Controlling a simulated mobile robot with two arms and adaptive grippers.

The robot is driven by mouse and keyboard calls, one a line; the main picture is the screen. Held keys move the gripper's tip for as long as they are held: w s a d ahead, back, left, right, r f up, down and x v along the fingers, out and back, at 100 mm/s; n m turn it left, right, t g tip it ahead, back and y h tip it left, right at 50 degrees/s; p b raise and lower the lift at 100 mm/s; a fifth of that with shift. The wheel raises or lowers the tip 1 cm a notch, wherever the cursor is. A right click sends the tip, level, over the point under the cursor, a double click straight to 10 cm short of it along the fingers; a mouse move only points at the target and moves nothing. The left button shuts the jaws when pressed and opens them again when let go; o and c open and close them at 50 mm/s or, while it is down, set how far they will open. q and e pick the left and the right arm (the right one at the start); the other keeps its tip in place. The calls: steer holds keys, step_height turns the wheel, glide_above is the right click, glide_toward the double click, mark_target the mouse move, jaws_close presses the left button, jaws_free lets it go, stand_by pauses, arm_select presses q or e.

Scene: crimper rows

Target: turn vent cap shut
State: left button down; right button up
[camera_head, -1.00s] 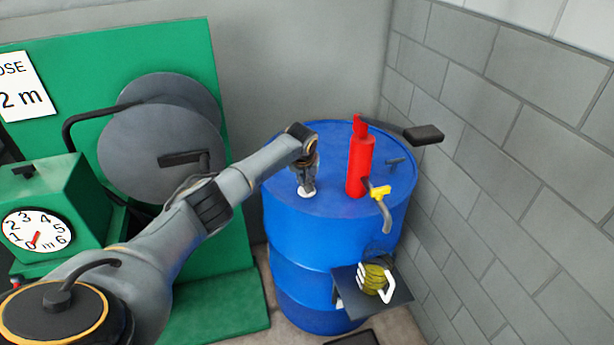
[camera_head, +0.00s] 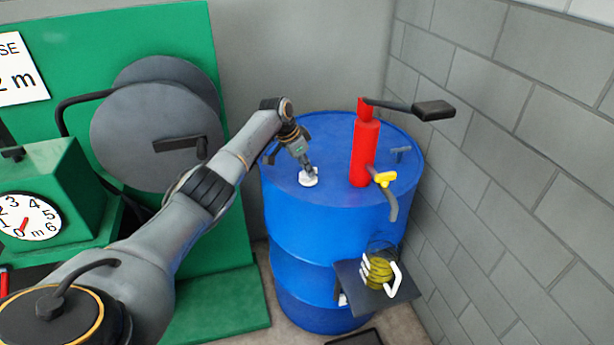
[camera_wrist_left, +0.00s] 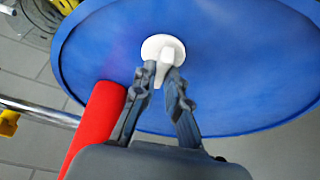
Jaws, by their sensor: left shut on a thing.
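The vent cap (camera_head: 308,180) is a small white disc with a raised grip bar, on the top of the blue drum (camera_head: 310,235). In the left wrist view the cap (camera_wrist_left: 153,45) shows with its bar (camera_wrist_left: 164,66) between the fingertips. My left gripper (camera_head: 309,170) reaches down onto it from the left, tilted. In the left wrist view the gripper (camera_wrist_left: 163,76) is shut on the bar. The fingers hide part of the bar. My right gripper is not in view.
A red hand pump (camera_head: 364,150) with a black-gripped handle (camera_head: 433,110) and yellow tap (camera_head: 384,179) stands on the drum, right of the cap. A shelf (camera_head: 388,296) holding a jug (camera_head: 379,270) juts from the drum front. A green hose-reel unit (camera_head: 232,200) stands left; a block wall (camera_head: 500,150) right.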

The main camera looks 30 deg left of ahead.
arm_select(q)
steer(key=shift+m+g+h+b, duration=0.3)
steer(key=shift+m+b, duration=1)
steer(key=shift+b, duration=0.25)
steer(key=c, duration=1.4)
jaws_free()
steer(key=shift+o, duration=0.2)
steer(key=shift+a, duration=0.1)
steer(key=v, duration=1.2)
steer(key=shift+w, duration=0.1)
